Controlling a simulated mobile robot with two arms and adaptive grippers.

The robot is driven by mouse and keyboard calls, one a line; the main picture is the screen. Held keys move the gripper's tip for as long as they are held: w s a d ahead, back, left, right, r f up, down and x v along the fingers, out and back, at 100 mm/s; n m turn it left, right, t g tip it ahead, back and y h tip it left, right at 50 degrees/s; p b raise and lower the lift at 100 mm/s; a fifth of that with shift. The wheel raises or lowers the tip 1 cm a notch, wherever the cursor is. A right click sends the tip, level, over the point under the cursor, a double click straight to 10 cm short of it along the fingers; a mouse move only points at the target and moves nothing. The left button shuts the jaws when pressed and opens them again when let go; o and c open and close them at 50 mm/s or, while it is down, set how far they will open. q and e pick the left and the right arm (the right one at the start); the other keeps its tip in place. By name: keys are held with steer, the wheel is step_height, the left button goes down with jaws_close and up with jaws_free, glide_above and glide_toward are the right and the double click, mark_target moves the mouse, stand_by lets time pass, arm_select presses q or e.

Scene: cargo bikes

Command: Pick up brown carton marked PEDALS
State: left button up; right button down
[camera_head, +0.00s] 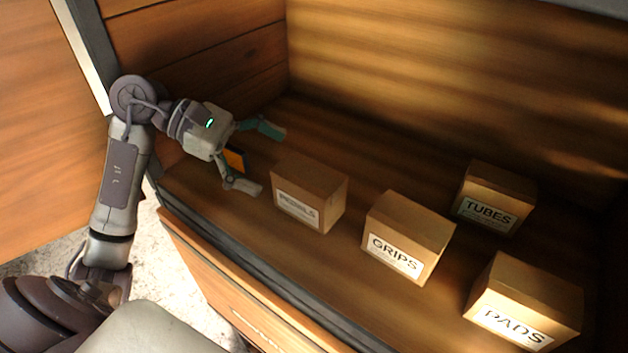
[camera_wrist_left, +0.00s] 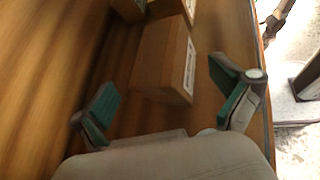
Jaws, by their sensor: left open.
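The brown carton marked PEDALS (camera_head: 318,186) sits upright on the wooden floor of the cargo box, the leftmost of the cartons in the head view. Its white label faces the box's front edge. My left gripper (camera_head: 268,162) is open and empty, to the left of this carton, with its fingers pointing toward it. In the left wrist view the carton (camera_wrist_left: 160,62) lies just ahead of the open fingertips (camera_wrist_left: 165,90), apart from them or nearly so; the exact gap is hard to judge. My right gripper does not show.
A GRIPS carton (camera_head: 408,232) stands to the right of the PEDALS carton. A TUBES carton (camera_head: 498,192) stands further back, and a PADS carton (camera_head: 528,298) at the front right. The wooden back wall (camera_head: 450,75) and the dark front edge (camera_head: 240,262) bound the box.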

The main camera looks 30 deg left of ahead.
mark_target(300, 173)
arm_select(q)
steer(key=shift+d, duration=0.5)
steer(key=p+x, duration=0.3)
steer(key=x, duration=0.1)
steer(key=shift+w+d, duration=0.15)
steer(key=shift+d, duration=0.05)
steer(key=shift+w+d+f+p, duration=0.15)
steer(key=shift+d+f+p, duration=0.1)
steer(key=shift+d+p, duration=0.05)
steer(key=shift+c, duration=0.3)
steer(key=shift+a, duration=0.1)
steer(key=c, duration=1.1)
